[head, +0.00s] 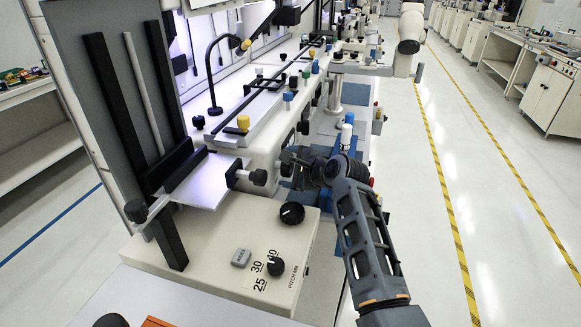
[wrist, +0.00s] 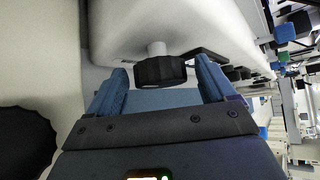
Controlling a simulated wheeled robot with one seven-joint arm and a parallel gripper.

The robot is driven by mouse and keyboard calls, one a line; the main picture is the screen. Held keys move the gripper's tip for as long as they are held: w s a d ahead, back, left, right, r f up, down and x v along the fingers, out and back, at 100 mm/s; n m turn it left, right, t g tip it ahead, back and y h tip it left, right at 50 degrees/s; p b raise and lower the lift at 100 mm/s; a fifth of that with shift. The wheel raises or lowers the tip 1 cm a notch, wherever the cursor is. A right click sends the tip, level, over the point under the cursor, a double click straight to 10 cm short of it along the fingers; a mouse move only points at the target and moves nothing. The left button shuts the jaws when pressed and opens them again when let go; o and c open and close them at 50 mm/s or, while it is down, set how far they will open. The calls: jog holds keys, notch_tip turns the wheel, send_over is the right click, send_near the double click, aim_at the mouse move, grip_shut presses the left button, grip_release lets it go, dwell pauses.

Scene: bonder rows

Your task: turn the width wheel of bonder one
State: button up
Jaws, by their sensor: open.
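A black ribbed wheel (wrist: 160,71) on a short pale shaft sticks out of the white machine body in the wrist view. I take it to be the width wheel of bonder one, though no label shows. My gripper (wrist: 164,82) is open, with one blue finger on each side of the wheel and a visible gap to both. In the head view my gripper (head: 299,170) is beside the white front machine (head: 195,245), right of its body. The wheel cannot be made out clearly there, as my wrist and gripper crowd that spot.
A large black knob (head: 292,213) and a smaller dial (head: 276,266) marked with numbers sit on the machine's top. A yellow-topped knob (head: 243,123) stands farther back. Open floor with yellow-striped lines (head: 447,170) lies to the right.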

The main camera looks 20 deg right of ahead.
jog(key=c, duration=1.1)
jog(key=shift+o, duration=0.2)
jog(key=shift+r, duration=0.1)
jog(key=shift+r+m+g+p, duration=0.2)
jog(key=shift+m+g+p, duration=0.2)
jog(key=shift+g+p, duration=0.55)
jog(key=shift+w+m+g+y+p, duration=0.15)
jog(key=shift+m+g+y+p, duration=0.1)
jog(key=shift+m+y+p, duration=0.25)
jog(key=g, duration=0.1)
jog(key=m+g+y, duration=0.2)
jog(key=shift+w+d, duration=0.25)
jog(key=shift+w+d+m+g+y, duration=0.1)
jog(key=shift+m+g+y, duration=0.65)
jog(key=shift+g, duration=0.55)
